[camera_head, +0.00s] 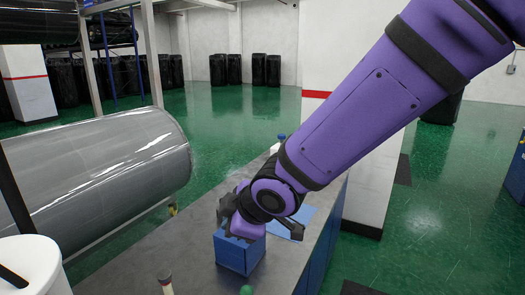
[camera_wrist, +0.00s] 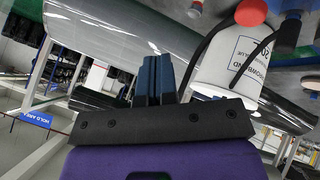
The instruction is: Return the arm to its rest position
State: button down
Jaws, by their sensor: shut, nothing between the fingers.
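My purple arm reaches down from the upper right in the head view and ends above a grey counter (camera_head: 190,262). My gripper (camera_head: 226,208) is near the top of a blue box (camera_head: 240,254) on that counter, and its fingertips are hard to make out there. In the wrist view my gripper (camera_wrist: 156,62) shows two dark blue fingers side by side, shut with nothing between them. I cannot tell from the head view whether the gripper touches the box.
A large grey wrapped roll (camera_head: 105,170) lies left of the counter. A white container (camera_head: 32,264) stands at lower left; a white container with a red cap (camera_wrist: 230,62) shows in the wrist view. A white pillar (camera_head: 370,175) rises right of the counter. Green floor is open behind.

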jog(key=d+r+m+t+h, duration=0.15)
jog(key=d+r+m, duration=0.35)
jog(key=d, duration=0.7)
jog(key=d+r+m+h, duration=0.3)
jog(key=d+r+m, duration=0.2)
jog(key=d, duration=0.7)
jog(key=s+d+r+m+g+h, duration=0.1)
jog(key=s+d+r+m, duration=0.2)
jog(key=s+d+m, duration=0.5)
jog(key=s+d, duration=0.5)
jog(key=s, duration=0.2)
jog(key=shift+m+g+h, duration=0.3)
jog(key=shift+g+h, duration=0.05)
jog(key=shift+a+r, duration=0.1)
jog(key=shift+a, duration=0.1)
